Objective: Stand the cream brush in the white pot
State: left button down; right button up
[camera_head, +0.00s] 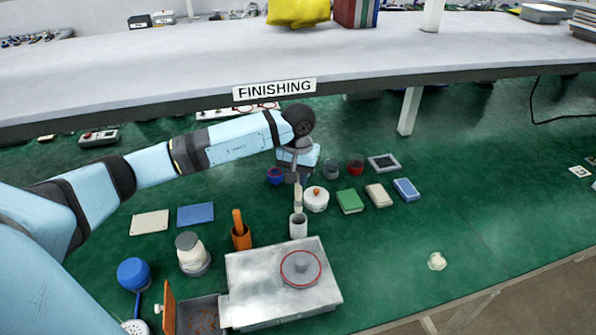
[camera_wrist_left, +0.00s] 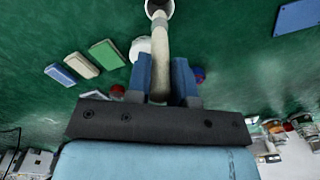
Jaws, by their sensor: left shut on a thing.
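The cream brush (camera_head: 298,199) stands about upright, shut between the blue fingers of my left gripper (camera_head: 297,180). In the left wrist view the brush (camera_wrist_left: 161,50) runs out between both fingers (camera_wrist_left: 162,80). The white pot (camera_head: 298,229) stands on the green bench directly below the brush, behind a metal box. The brush's lower end is at the pot's mouth; in the left wrist view it overlaps the dark opening of the pot (camera_wrist_left: 170,8). I cannot tell how deep it reaches. My right gripper is out of view.
An orange pot (camera_head: 241,239) with an orange handle stands left of the white pot. A white lidded jar (camera_head: 316,201) is close on the right. The metal box (camera_head: 262,302) lies in front. A grey shelf (camera_head: 180,75) spans the back. Green bench at right is mostly clear.

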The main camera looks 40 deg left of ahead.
aim_at(298, 201)
pick_arm(q)
jog(key=shift+f, duration=0.85)
notch_tip(298, 201, down, 4)
jog(key=b, duration=0.3)
jog(key=shift+r+b, duration=0.2)
jog(key=shift+b, duration=0.2)
jog(key=shift+f+b, duration=0.8)
jog(key=shift+f, duration=0.35)
jog(key=c, duration=0.9)
grip_release()
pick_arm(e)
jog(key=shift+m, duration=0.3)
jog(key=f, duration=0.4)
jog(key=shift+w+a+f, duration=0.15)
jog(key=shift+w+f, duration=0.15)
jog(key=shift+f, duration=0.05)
pick_arm(q)
notch_tip(298, 201, up, 14)
jog(key=shift+f+b, duration=0.1)
jog(key=shift+b, duration=0.45)
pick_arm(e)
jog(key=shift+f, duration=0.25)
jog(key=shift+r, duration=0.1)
